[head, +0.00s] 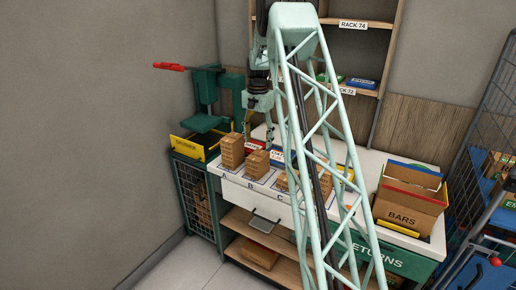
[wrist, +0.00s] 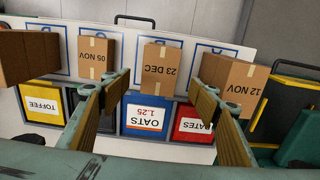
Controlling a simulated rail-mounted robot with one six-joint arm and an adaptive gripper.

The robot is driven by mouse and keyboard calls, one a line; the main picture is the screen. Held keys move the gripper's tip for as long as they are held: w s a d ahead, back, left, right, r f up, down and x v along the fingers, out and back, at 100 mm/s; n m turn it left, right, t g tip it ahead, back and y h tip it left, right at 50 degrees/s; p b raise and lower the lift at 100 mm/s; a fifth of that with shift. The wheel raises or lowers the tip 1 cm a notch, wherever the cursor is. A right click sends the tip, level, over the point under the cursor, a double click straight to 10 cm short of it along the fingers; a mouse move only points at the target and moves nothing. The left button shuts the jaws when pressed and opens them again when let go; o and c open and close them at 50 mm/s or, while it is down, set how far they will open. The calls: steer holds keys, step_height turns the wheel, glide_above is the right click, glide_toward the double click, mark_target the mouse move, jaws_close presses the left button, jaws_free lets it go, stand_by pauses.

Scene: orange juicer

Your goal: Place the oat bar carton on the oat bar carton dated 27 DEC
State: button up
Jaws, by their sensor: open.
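Brown oat bar cartons stand in a row on the white counter's lettered spots. In the wrist view the tops read 05 NOV (wrist: 95,60), 23 DEC (wrist: 160,68) and 12 NOV (wrist: 233,78). A further carton (wrist: 28,57) at the left edge shows no readable date. I see no 27 DEC label. In the head view, cartons stand at A (head: 232,150), B (head: 256,163) and C (head: 283,181); my arm hides the right part of the row. My gripper (head: 257,132) is open and empty above the row; its fingers (wrist: 160,88) straddle the 23 DEC carton in view, apart from it.
Bins labelled TOFFEE (wrist: 40,105), OATS (wrist: 145,116) and DATES (wrist: 193,124) line the row's far side. A green press (head: 210,110) with a red handle stands at left. An open BARS box (head: 410,205) sits at right. Shelves (head: 350,50) rise behind.

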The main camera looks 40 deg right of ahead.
steer(key=shift+r, duration=1.75)
